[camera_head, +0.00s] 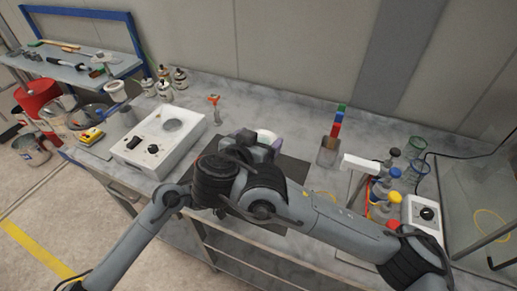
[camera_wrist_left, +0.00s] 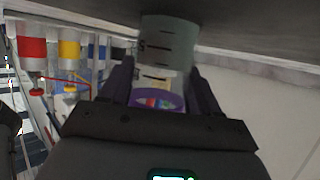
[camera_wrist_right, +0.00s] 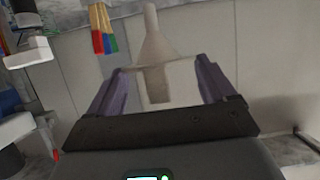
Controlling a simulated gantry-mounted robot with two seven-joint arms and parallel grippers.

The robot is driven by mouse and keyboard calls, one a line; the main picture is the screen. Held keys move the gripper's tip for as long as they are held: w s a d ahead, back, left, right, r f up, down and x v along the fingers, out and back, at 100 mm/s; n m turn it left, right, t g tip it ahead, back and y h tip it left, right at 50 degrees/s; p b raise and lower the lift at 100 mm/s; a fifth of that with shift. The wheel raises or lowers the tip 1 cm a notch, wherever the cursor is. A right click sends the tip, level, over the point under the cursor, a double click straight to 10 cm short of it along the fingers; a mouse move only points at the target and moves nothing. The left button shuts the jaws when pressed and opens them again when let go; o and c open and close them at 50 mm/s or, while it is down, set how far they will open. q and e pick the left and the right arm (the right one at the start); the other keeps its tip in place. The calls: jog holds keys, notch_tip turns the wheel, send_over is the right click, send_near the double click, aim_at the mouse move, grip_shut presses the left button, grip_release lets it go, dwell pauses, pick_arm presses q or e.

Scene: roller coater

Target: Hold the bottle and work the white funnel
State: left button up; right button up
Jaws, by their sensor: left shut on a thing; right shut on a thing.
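My right gripper (camera_wrist_right: 158,85) is shut on the white funnel (camera_wrist_right: 154,45), whose narrow stem points up in the right wrist view. In the head view this gripper (camera_head: 272,148) is partly behind the dark arm joints, with a pale rounded edge, apparently the funnel (camera_head: 265,135), beside it. In the left wrist view my left gripper (camera_wrist_left: 158,85) is shut on a translucent bottle (camera_wrist_left: 168,42) with dark graduation marks. A purple ring and coloured patches show between its fingers. The bottle and left gripper are hidden by arm links in the head view. I cannot tell whether funnel and bottle touch.
A white box device (camera_head: 150,140) stands left on the grey bench. A grey holder (camera_head: 328,152) with coloured sticks stands right of centre. Blue- and yellow-capped bottles (camera_head: 391,182), glass beakers (camera_head: 415,150) and a small dial unit (camera_head: 424,212) crowd the right. A dark mat lies centrally.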

pick_arm(q)
jog(key=o, duration=1.1)
jog(key=shift+c, duration=0.2)
jog(key=shift+a, duration=0.1)
